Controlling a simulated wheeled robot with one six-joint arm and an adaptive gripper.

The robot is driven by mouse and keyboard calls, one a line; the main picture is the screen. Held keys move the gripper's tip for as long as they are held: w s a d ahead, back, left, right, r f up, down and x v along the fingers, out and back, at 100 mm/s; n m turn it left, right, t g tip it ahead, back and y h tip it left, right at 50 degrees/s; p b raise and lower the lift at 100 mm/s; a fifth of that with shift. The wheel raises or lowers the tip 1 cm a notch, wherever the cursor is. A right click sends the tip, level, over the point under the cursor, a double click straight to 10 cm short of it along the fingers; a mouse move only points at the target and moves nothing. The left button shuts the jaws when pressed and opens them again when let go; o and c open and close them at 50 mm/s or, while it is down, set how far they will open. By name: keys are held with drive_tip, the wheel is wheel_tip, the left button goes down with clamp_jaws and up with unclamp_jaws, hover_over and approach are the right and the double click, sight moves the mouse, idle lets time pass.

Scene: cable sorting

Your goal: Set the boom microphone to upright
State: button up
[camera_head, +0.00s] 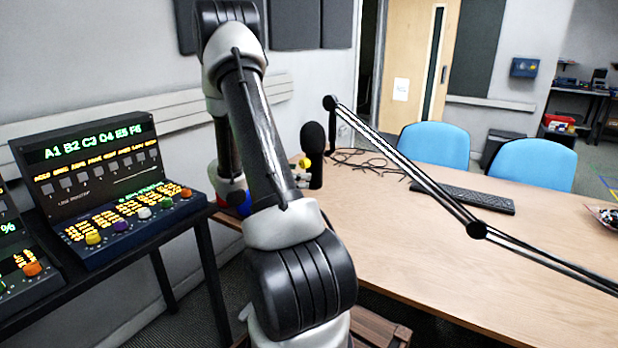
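The boom microphone (315,146) is a black foam-covered head on a dark body, standing near vertical with the rounded foam end up, at the table's far left edge. Its boom arm (405,165) is a pair of thin black-and-silver rods. It slopes from a black joint at upper left down to a black elbow joint (477,230), then runs out of the picture at lower right. My arm's links cover most of my gripper. Small light and yellow parts beside the microphone's left side may belong to it. I cannot tell whether its fingers are open or touch the microphone.
The wooden table (430,290) carries a black keyboard (464,197) and loose dark cables (365,165). Two blue chairs (435,145) stand behind it. A lit control console (110,185) sits on a dark stand at left. The front middle of the table is clear beneath the boom.

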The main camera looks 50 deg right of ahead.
drive_tip(key=v, duration=0.5)
idle(0.4)
